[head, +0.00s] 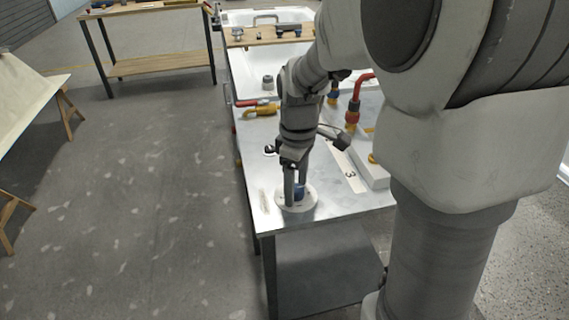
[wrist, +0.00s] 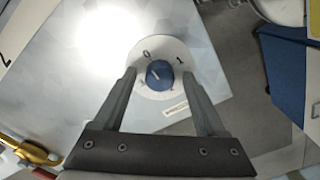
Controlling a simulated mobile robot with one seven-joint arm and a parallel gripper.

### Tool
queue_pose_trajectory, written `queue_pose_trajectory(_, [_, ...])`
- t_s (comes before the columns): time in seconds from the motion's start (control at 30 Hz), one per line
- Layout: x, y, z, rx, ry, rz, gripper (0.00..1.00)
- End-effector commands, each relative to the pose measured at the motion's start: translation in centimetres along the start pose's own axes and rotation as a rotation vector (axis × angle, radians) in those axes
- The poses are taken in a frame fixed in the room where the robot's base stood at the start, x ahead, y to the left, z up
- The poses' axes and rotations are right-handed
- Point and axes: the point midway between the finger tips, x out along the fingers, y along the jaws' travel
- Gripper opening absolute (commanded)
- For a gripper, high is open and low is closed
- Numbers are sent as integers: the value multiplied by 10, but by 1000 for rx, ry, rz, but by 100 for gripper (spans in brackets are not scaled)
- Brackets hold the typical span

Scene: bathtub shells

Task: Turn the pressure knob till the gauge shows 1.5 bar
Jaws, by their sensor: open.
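In the head view the knob (head: 299,189) is partly hidden by my fingers above the white dial (head: 296,206). My gripper (wrist: 159,76) is open, with one finger on each side of the knob in the wrist view. I cannot tell whether the fingers touch it. No gauge reading can be made out in either view.
The dial is near the front corner of the metal bench (head: 340,205). A yellow-handled valve (head: 262,109) and a red pipe (head: 355,98) stand farther back. A white numbered strip (head: 345,170) lies right of my gripper. A white tub (head: 265,68) is beyond.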

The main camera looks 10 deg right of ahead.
Motion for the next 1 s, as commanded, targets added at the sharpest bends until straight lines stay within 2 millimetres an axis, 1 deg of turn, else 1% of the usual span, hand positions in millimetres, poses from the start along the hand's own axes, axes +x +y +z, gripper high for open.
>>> queue_pose_trajectory(0.23, [1, 0, 0, 0, 1, 0, 74])
queue_pose_trajectory(0.27, [1, 0, 0, 0, 1, 0, 72])
queue_pose_trajectory(0.3, [1, 0, 0, 0, 1, 0, 65])
queue_pose_trajectory(0.47, [1, 0, 0, 0, 1, 0, 36])
queue_pose_trajectory(0.6, [1, 0, 0, 0, 1, 0, 11])
queue_pose_trajectory(0.67, [1, 0, 0, 0, 1, 0, 0])
queue_pose_trajectory(1.0, [0, 0, 0, 30, 1, 0, 0])
